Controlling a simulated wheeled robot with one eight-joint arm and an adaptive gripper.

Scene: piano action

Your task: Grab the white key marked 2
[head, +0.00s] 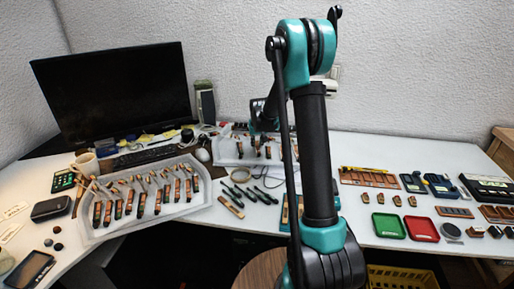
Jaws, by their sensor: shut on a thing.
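My gripper (263,139) is small and far off in the head view, low over the back tray (228,158), partly hidden by my own arm. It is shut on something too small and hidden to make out. I cannot pick out a white key marked 2, and no number is legible. Several piano action parts (148,192) with dark and orange-brown ends lie in the larger clear tray (103,233) at left. More such parts stand in the back tray around my gripper.
A monitor (115,88) and a keyboard (138,157) stand at back left. Green (389,226) and red (422,228) trays lie at right. Dark-handled tools (240,192) lie in front of the back tray. A yellow crate (400,278) is below the table. Free table shows at the back right.

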